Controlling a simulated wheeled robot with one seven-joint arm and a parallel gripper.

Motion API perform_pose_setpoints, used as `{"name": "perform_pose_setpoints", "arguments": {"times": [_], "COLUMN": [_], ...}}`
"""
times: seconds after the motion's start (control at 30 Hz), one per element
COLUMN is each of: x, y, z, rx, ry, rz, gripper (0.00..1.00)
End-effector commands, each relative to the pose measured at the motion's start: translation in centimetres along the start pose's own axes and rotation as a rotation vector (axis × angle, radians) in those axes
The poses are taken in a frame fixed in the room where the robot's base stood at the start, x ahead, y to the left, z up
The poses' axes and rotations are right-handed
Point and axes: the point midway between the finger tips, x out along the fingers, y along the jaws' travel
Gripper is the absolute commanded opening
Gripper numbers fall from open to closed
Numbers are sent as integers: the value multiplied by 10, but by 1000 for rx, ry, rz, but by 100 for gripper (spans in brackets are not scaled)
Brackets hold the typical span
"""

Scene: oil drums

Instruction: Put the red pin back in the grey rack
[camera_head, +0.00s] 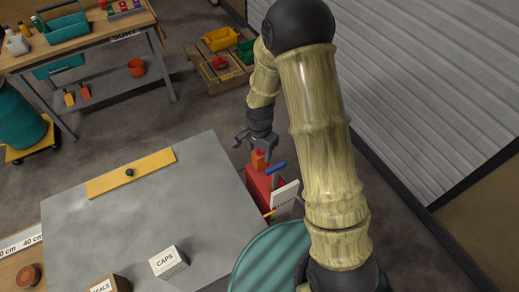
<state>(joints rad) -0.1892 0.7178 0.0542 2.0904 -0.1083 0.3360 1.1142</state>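I cannot pick out the red pin or the grey rack with certainty. Parts of the red box are hidden behind the card and my arm.
The grey table (150,215) carries a yellow bar (132,173) with a black knob, a white CAPS box (168,262) and a SEALS box (107,286). A teal drum (270,260) stands at the front. A workbench (105,45) and a pallet with bins (215,78) are behind.

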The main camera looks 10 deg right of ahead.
Motion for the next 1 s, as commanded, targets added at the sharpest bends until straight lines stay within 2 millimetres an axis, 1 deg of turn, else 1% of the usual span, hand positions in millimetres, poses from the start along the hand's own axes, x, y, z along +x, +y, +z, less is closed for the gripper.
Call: {"name": "perform_pose_setpoints", "arguments": {"times": [0.27,1.0], "x": [-1,-19], "y": [0,0], "z": [0,0], "rx": [0,0], "ry": [0,1], "rz": [0,0], "gripper": [30,30]}}
